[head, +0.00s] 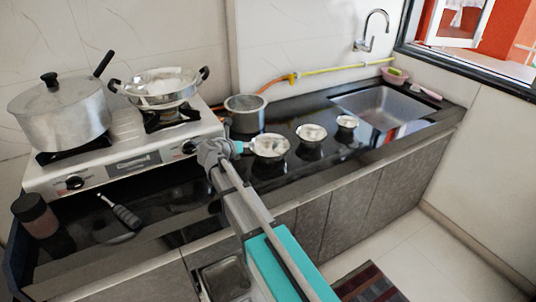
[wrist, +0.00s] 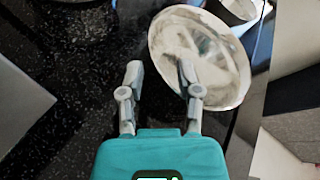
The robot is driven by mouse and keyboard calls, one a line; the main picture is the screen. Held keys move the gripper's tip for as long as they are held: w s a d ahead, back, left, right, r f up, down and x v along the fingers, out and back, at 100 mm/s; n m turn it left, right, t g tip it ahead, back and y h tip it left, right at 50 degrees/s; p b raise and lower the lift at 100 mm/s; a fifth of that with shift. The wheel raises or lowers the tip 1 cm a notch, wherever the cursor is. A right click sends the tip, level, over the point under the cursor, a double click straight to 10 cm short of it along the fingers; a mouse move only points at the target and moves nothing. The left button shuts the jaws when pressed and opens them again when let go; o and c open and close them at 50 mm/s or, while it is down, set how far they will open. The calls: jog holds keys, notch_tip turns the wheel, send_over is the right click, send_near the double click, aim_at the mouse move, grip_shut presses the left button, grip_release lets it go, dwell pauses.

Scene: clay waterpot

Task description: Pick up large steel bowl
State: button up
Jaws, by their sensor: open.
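The large steel bowl (head: 270,148) is the biggest of three bowls in a row on the black counter. In the wrist view the bowl (wrist: 215,55) is at upper right, its pale inside facing the camera. My gripper (head: 240,148) is just left of the bowl in the head view. In the wrist view my gripper (wrist: 160,70) has its two fingers apart with dark counter showing between them. The right fingertip overlaps the bowl's near-left rim; I cannot tell if they touch. Nothing is held.
A medium bowl (head: 311,133) and a small bowl (head: 347,122) stand farther right, toward the sink (head: 385,107). A steel pot (head: 245,112) stands behind. The stove (head: 125,155) at left carries a lidded pot (head: 62,118) and a pan (head: 160,92).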

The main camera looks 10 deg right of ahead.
jog(key=b+x, duration=0.1)
jog(key=x, duration=0.3)
jog(key=shift+w+a+f+b, duration=0.15)
jog(key=shift+w+b, duration=0.05)
jog(key=shift+b, duration=0.15)
jog(key=shift+w+d+f, duration=0.1)
jog(key=shift+w+d, duration=0.2)
jog(key=shift+d, duration=0.1)
jog(key=shift+c, duration=0.2)
grip_shut()
